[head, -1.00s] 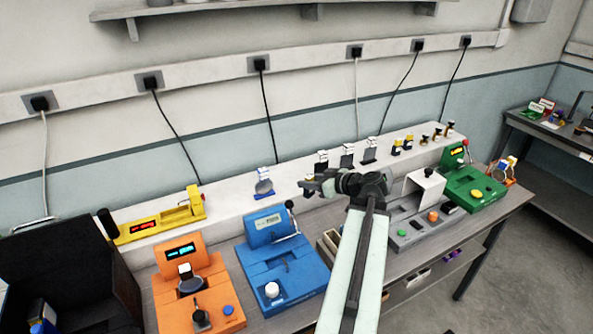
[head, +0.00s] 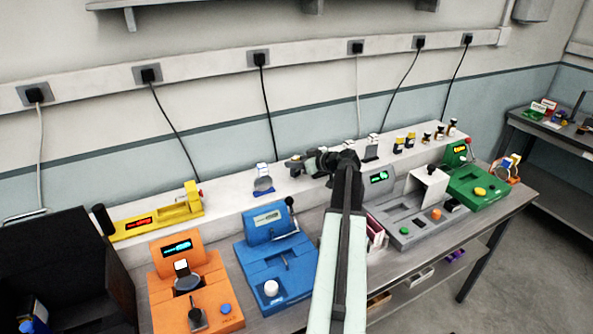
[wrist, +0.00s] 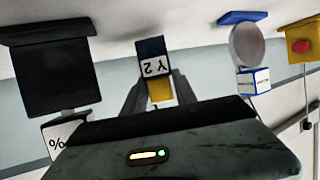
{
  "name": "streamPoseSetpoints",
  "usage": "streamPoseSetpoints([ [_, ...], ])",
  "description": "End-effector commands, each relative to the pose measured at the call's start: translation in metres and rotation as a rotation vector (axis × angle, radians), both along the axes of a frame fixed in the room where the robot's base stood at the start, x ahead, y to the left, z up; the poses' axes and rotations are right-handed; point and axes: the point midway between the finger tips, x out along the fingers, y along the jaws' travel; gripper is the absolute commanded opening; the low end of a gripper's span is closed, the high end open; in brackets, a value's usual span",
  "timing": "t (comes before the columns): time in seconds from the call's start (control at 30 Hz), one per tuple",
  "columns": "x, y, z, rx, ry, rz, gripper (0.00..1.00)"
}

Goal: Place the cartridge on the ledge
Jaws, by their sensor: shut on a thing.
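My gripper (head: 297,166) is over the white ledge (head: 228,207) along the wall, right of the blue-based round piece. In the wrist view, which is upside down, my gripper (wrist: 152,92) is shut on a cartridge (wrist: 152,58). The cartridge is dark with a white "Y 2" label and a yellow part between the fingers. The ledge (wrist: 190,18) fills the top of that view. The cartridge's end appears close to the ledge surface; I cannot tell whether it touches. In the head view I cannot make the cartridge out clearly.
On the ledge, a blue-based piece with a round disc (wrist: 247,45) stands on one side and a black piece (wrist: 50,75) on the other. A yellow device (head: 155,218) is farther left. Orange (head: 215,262), blue (head: 265,255), grey and green machines stand in front of the ledge.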

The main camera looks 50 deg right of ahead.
Motion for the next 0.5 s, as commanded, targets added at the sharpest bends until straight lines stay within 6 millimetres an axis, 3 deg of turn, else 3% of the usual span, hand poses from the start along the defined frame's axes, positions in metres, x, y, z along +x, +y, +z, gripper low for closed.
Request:
streamPoseSetpoints([
  [0.03, -0.0003, 0.0001, -0.0167, 0.000, 0.000, 0.000, 0.00],
  [0.43, -0.0010, -0.0003, -0.0176, 0.000, 0.000, 0.000, 0.00],
  [0.47, -0.0011, -0.0003, -0.0159, 0.000, 0.000, -0.001, 0.42],
  [0.5, -0.0011, -0.0004, -0.0155, 0.000, 0.000, -0.001, 0.53],
])
